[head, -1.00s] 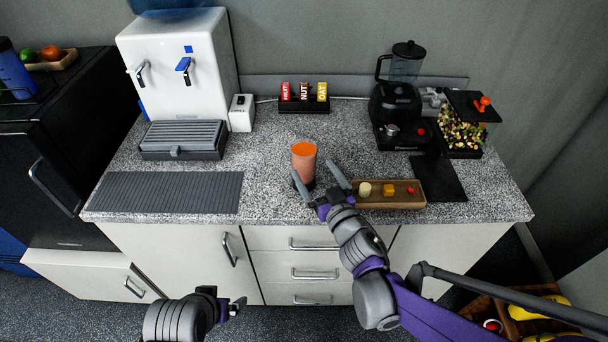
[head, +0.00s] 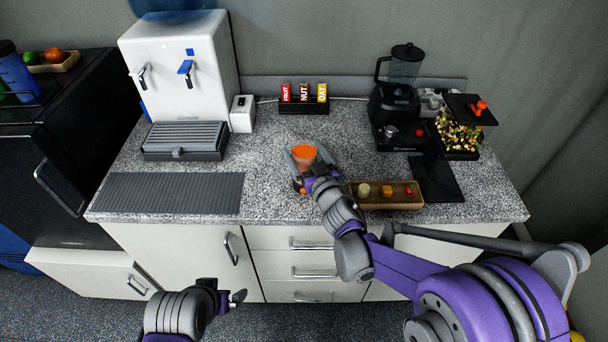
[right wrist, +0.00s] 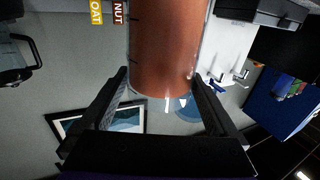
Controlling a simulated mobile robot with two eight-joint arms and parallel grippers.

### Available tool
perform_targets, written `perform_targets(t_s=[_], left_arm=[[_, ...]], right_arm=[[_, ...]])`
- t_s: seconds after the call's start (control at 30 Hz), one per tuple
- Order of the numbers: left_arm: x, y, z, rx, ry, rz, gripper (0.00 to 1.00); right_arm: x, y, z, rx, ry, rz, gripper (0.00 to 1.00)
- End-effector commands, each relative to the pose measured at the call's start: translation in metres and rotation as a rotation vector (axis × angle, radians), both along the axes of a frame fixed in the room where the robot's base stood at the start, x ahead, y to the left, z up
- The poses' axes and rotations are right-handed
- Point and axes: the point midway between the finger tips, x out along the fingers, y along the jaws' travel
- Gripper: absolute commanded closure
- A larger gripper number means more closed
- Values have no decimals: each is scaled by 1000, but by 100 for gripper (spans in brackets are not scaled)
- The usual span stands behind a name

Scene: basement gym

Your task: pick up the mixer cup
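The mixer cup (head: 304,154), clear with orange-brown contents, stands upright on the speckled counter near its front middle. My right gripper (head: 306,160) is around it, one finger on each side; its lower part is partly hidden by the gripper. In the right wrist view the cup (right wrist: 165,50) fills the space between the two fingers (right wrist: 162,88). The fingers look spread, close beside the cup's sides; whether they touch it is hard to tell. My left gripper (head: 238,298) is low in front of the cabinets, away from the cup, its fingers small and unclear.
A wooden tray (head: 405,203) with small food pieces sits just right of my right gripper. A black blender (head: 397,105) and dark mat (head: 436,178) are farther right. A water dispenser (head: 178,68) and grey ribbed mat (head: 170,193) are left.

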Motion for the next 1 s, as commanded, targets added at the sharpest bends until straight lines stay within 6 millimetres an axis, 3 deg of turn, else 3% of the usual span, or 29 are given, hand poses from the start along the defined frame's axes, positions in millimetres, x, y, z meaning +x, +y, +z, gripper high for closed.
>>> perform_targets(t_s=[0.07,0.5,0.83,1.0], left_arm=[[0,0,0,0,0,0,0],[0,0,0,0,0,0,0],[0,0,0,0,0,0,0],[0,0,1,0,-1,0,0]], right_arm=[[0,0,0,0,0,0,22],[0,0,0,0,0,0,100],[0,0,1,0,-1,0,100],[0,0,11,0,-1,1,100]])
